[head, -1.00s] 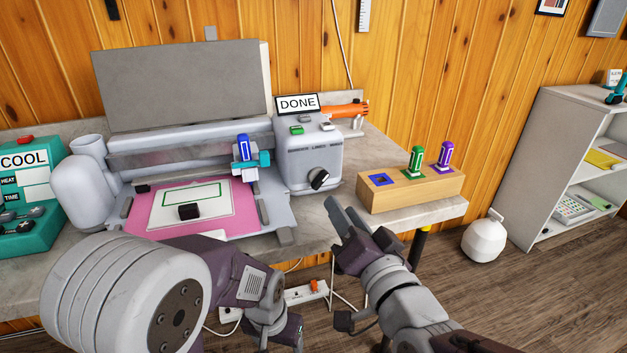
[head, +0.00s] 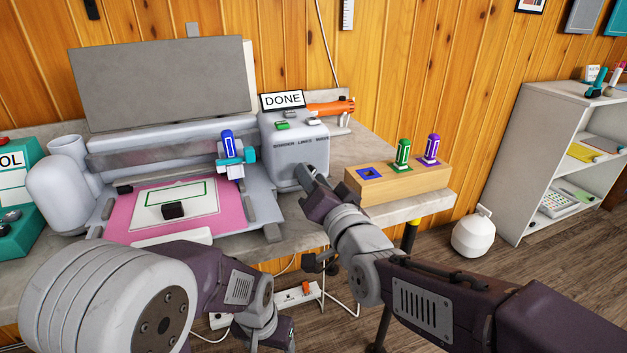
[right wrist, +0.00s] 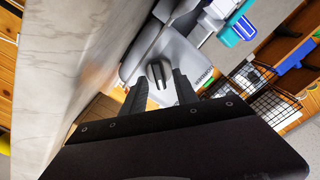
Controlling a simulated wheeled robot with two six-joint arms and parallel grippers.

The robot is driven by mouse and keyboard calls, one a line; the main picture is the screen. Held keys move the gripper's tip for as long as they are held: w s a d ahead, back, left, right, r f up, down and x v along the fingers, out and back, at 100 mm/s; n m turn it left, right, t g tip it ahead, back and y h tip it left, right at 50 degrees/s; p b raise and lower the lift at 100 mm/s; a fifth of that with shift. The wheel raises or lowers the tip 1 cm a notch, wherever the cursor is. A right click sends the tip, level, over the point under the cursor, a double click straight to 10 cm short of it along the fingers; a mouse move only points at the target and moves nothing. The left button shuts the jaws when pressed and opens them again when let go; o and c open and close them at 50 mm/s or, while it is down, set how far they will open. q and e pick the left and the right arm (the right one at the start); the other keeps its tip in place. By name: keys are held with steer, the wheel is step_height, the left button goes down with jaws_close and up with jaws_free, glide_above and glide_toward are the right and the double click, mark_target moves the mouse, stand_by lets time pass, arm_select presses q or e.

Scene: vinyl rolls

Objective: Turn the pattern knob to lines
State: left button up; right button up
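The pattern knob (right wrist: 154,72) is a dark round knob on the front of the grey control box (head: 283,160). In the head view my right gripper hides it. Small print above the knob includes the word LINES in the middle; which mark the knob points to is not clear. My right gripper (head: 309,173) is at the box front. In the right wrist view its two fingers (right wrist: 156,82) are apart, one on each side of the knob in the picture; contact cannot be seen. My left arm shows at lower left, but its fingertips do not show.
A DONE sign (head: 283,100) and small buttons sit on top of the box. A wooden block (head: 405,184) with green and purple tools stands close to the right. The machine bed with a pink mat (head: 122,213) lies left. A white jug (head: 473,233) stands on the floor.

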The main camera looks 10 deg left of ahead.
jaws_close()
steer(key=shift+n, duration=0.3)
steer(key=n+p, duration=0.1)
steer(key=n, duration=0.2)
steer(key=shift+s+r+n, duration=0.1)
steer(key=shift+n, duration=0.2)
steer(key=shift+a+n+p, duration=0.15)
steer(key=shift+n+p, duration=0.15)
steer(key=shift+n, duration=1.4)
jaws_free()
